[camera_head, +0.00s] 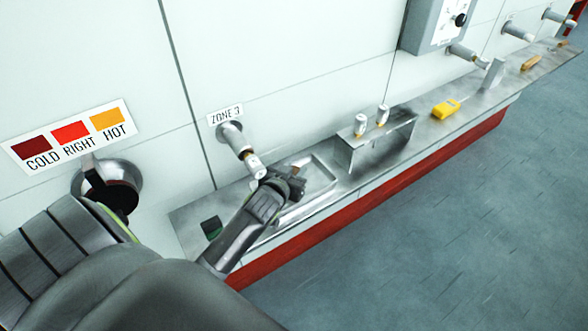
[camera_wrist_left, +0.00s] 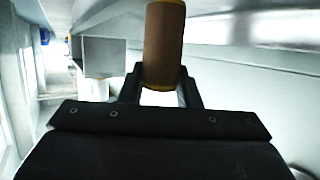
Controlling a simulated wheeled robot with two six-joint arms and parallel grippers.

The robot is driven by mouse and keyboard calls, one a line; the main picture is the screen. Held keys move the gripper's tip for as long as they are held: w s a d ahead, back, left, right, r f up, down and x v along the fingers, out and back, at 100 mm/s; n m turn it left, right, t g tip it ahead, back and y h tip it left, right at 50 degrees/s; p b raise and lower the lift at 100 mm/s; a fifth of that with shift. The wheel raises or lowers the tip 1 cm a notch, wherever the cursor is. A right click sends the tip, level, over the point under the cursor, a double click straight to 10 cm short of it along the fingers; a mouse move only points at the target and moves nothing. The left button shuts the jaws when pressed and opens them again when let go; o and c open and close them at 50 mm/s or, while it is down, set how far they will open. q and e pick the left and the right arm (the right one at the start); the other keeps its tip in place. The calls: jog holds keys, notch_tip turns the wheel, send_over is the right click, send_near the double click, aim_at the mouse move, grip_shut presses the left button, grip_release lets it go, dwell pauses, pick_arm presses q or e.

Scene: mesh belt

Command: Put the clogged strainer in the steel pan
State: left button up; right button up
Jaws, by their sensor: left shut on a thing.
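My left gripper (camera_head: 293,181) is over the near part of the shallow steel pan (camera_head: 320,176) on the bench, just right of the Zone 3 pipe. In the left wrist view, the gripper (camera_wrist_left: 163,82) is shut on the clogged strainer (camera_wrist_left: 164,45), a brown cylinder with thin orange-yellow rims. The strainer stands out between the fingers. In the head view the gripper mostly hides it, and I cannot tell whether it touches the pan. My right gripper is not in view.
A steel rack (camera_head: 376,148) with two pale strainers stands right of the pan. The Zone 3 pipe (camera_head: 239,145) juts from the wall beside my gripper. A dark green block (camera_head: 211,227) lies left; a yellow device (camera_head: 446,109) lies farther right. A control box (camera_head: 437,22) hangs above.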

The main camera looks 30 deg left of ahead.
pick_arm(q)
jog(key=shift+f, duration=0.15)
jog(key=o, duration=0.7)
jog(key=shift+o, duration=1.6)
jog(key=shift+b+v, duration=0.6)
jog(key=shift+v, duration=5.55)
